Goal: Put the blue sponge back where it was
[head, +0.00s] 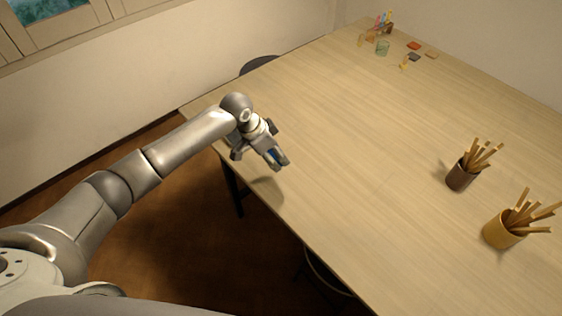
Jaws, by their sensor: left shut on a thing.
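My left gripper (280,163) is above the left edge of the table, pointing down and to the right. It is shut on a small blue thing, which looks like the blue sponge (273,155). The fingers hide most of the sponge. A shadow lies on the table below the gripper, and the sponge appears held clear of the top. My right gripper is out of view.
The long wooden table (340,160) is bare in the middle. A brown cup (460,178) and a yellow cup (502,232) of wooden tools stand at the right. A green glass (382,48), an orange block (414,45) and a grey block (414,57) are at the far end.

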